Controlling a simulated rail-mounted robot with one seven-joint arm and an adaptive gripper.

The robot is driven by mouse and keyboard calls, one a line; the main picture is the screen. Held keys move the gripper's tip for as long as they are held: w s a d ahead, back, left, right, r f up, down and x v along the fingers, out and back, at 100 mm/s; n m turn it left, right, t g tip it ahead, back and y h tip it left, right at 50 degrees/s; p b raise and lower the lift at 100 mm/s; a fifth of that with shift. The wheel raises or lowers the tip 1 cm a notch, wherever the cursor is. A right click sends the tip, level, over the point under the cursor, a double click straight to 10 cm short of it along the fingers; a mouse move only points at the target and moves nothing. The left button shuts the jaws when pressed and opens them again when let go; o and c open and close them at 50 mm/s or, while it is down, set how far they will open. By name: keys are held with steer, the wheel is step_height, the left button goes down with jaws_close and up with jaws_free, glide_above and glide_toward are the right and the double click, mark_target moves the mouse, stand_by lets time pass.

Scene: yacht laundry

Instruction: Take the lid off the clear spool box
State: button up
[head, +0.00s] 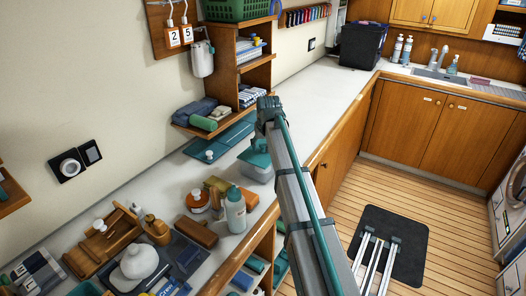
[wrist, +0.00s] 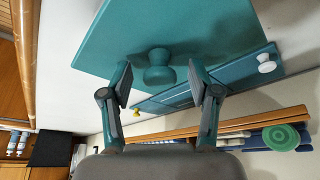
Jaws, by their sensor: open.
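The spool box (head: 259,174) stands on the counter, partly hidden behind my arm in the head view. Its teal lid (head: 253,159) is on top. In the wrist view the lid (wrist: 190,28) fills the upper middle, with a round teal knob (wrist: 159,75) on it. My gripper (wrist: 159,82) is open, with one finger on each side of the knob and a gap on both sides. I cannot tell how far the fingertips are above the lid. The gripper's fingers are hidden in the head view.
A flat teal panel (head: 232,136) with a white knob lies behind the box, below a wooden shelf (head: 203,128) holding rolled towels.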

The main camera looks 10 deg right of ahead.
jaws_close()
steer(key=shift+r, duration=0.15)
stand_by(0.4)
